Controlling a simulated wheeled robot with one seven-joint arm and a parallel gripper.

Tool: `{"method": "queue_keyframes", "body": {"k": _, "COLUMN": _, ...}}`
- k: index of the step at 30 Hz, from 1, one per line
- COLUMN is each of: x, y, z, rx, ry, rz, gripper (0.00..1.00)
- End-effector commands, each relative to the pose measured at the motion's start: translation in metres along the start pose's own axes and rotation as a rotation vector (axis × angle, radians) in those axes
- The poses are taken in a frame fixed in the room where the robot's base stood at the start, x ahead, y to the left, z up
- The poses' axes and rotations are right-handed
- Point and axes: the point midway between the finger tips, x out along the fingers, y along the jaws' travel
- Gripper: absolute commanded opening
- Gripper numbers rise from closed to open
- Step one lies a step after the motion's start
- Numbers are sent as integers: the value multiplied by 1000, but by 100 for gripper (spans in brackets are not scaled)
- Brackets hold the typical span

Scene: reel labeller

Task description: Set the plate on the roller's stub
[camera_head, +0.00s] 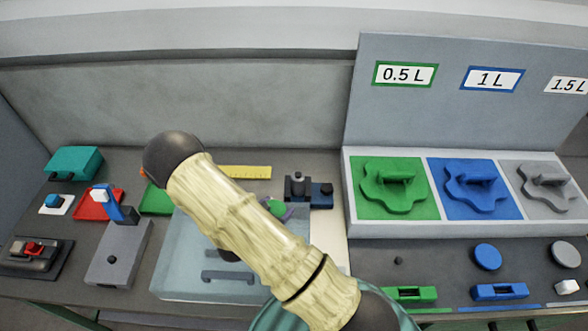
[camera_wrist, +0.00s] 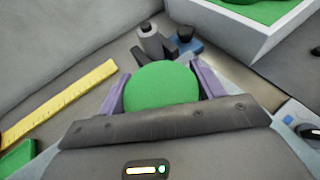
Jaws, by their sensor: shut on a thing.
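My gripper (camera_wrist: 160,78) is shut on a round green plate (camera_wrist: 162,88), its purple fingers on either side of the disc. In the head view the plate (camera_head: 276,208) shows as a small green patch, mostly hidden behind my arm. A grey upright roller with a dark stub on top (camera_head: 298,184) stands just beyond, to the right of the plate. In the wrist view the roller (camera_wrist: 150,40) is just past the plate's far edge. The plate looks apart from the stub, but the height gap cannot be told.
A blue block with a dark knob (camera_head: 322,192) adjoins the roller. A yellow ruler (camera_head: 245,172) lies behind. A pale tray (camera_head: 180,260) is under my arm. The right-hand panel holds green (camera_head: 425,205), blue (camera_head: 510,206) and grey shaped plates. Red, teal and grey fixtures stand at left.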

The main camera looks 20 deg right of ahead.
Motion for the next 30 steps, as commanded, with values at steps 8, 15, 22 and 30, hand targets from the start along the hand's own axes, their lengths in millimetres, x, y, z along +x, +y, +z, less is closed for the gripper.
{"method": "queue_keyframes", "body": {"k": 8, "x": -1, "y": 1, "z": 0, "rx": -1, "ry": 0, "rz": 3, "gripper": 43}}
{"method": "queue_keyframes", "body": {"k": 15, "x": 14, "y": 10, "z": 7, "rx": 10, "ry": -4, "rz": -13, "gripper": 43}}
{"method": "queue_keyframes", "body": {"k": 22, "x": 74, "y": 32, "z": 58, "rx": 39, "ry": -3, "rz": -73, "gripper": 43}}
{"method": "queue_keyframes", "body": {"k": 30, "x": 132, "y": 26, "z": 142, "rx": 54, "ry": -2, "rz": -110, "gripper": 43}}
